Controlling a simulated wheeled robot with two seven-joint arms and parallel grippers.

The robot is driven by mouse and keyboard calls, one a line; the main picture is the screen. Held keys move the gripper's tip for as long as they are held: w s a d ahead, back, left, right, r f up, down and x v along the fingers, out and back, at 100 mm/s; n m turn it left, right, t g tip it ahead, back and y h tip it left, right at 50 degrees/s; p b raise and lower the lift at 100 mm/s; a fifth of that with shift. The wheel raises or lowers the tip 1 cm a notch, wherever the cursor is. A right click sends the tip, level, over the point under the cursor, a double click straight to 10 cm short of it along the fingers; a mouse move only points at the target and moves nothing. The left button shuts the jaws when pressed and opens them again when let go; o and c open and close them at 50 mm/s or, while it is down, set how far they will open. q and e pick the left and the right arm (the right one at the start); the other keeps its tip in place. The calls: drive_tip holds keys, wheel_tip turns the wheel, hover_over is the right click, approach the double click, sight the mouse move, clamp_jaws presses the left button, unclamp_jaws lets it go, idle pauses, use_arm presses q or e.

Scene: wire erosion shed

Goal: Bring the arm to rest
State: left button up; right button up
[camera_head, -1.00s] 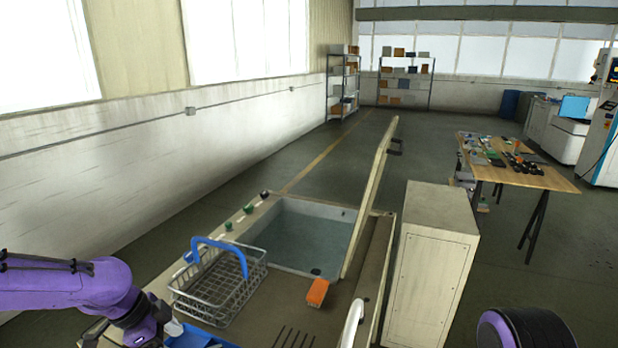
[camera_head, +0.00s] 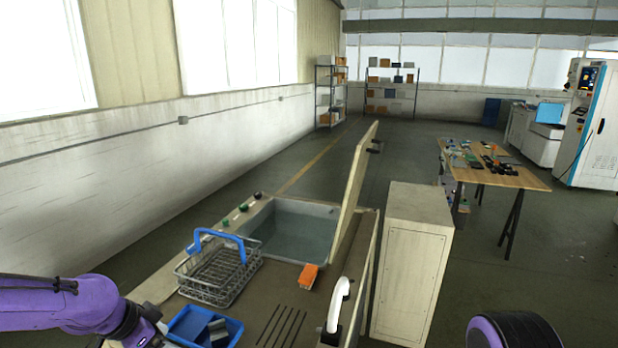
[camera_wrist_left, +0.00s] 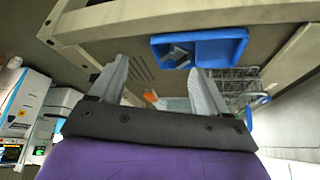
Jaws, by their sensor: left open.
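My left arm comes in from the left of the head view, its wrist low beside the blue tray (camera_head: 238,328). Its fingertips are not clear there. In the wrist view my left gripper (camera_wrist_left: 162,80) is open, its two grey fingers wide apart with nothing between them. The blue tray also shows in the wrist view (camera_wrist_left: 235,42), beyond the fingers, with grey pieces (camera_wrist_left: 177,56) in it. My right gripper is not in view; only a rounded purple and black part of my right arm shows at the bottom right of the head view.
A wire basket (camera_head: 215,282) with a blue handle stands on the bench, left of a water-filled basin (camera_head: 295,232) with its lid raised. An orange block (camera_head: 309,277) lies by the basin. A pale cabinet (camera_head: 410,270) stands to the right; a wooden table (camera_head: 505,180) is farther back.

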use_arm(q)
drive_tip(key=s+a+f+n+t+y+b, duration=0.1)
drive_tip(key=s+f+n+t+y+b, duration=0.15)
drive_tip(key=f+n, duration=0.6)
drive_tip(key=s+a+f+n+t+y+b, duration=0.1)
drive_tip(key=s+f+n+y, duration=0.25)
drive_tip(key=f+n, duration=0.45)
drive_tip(key=s+f+g+b, duration=0.2)
drive_tip(key=s+f, duration=0.6)
drive_tip(key=s, duration=0.3)
drive_tip(key=s+d+f+m+g+y+b, duration=0.1)
drive_tip(key=s+f+g+b, duration=0.1)
drive_tip(key=s+f, duration=0.7)
drive_tip(key=s, duration=0.3)
drive_tip(key=shift+d, duration=0.25)
drive_tip(key=shift+m+g, duration=0.25)
